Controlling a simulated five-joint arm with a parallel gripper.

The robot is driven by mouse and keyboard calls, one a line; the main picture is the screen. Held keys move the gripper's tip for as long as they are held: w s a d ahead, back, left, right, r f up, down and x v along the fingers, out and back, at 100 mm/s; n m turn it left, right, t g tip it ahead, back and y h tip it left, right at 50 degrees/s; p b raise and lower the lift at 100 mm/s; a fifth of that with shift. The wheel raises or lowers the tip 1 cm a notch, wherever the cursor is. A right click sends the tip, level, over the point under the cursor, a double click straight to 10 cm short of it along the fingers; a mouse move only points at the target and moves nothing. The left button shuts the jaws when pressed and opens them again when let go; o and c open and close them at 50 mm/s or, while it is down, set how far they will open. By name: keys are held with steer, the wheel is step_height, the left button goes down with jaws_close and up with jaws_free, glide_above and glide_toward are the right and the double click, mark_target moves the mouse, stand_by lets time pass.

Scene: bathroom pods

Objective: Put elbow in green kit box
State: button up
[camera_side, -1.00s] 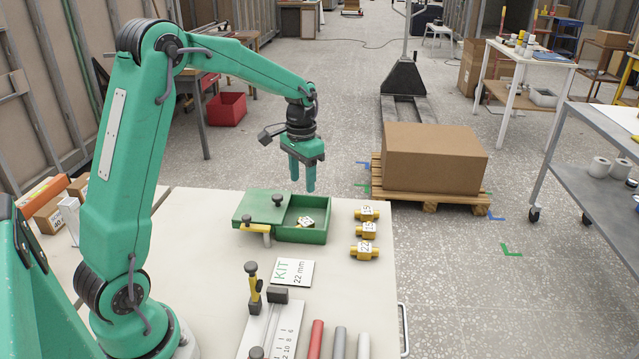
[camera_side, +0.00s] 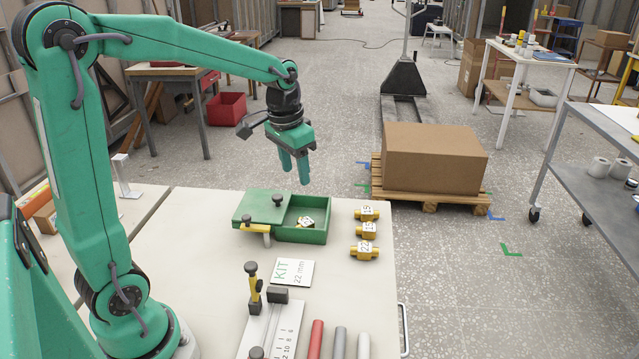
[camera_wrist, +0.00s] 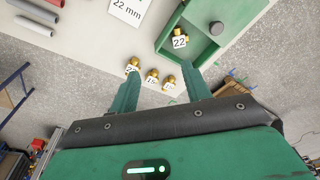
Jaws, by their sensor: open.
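The green kit box (camera_side: 322,237) sits on the table with its lid slid to the left, so its right part is open. A brass elbow (camera_side: 305,222) with a white "22" label lies inside the open part; it also shows in the wrist view (camera_wrist: 180,42). My gripper (camera_side: 295,180) is open and empty, above and behind the box, its fingers pointing down. In the wrist view my gripper (camera_wrist: 160,95) shows both fingers apart with nothing between them.
Several yellow labelled fittings, such as the front one (camera_side: 365,250), stand in a column right of the box. A "KIT 22 mm" card (camera_side: 292,272), a yellow-handled clamp (camera_side: 254,285), a ruler fixture (camera_side: 272,330) and red (camera_side: 315,340) and grey pipes lie in front.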

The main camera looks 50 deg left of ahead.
steer(key=s+d+r+t, duration=0.1)
steer(key=s+d, duration=0.3)
steer(key=s, duration=0.4)
steer(key=s+d+r+t, duration=0.2)
steer(key=s+d, duration=0.2)
steer(key=s, duration=0.4)
steer(key=shift+t, duration=0.4)
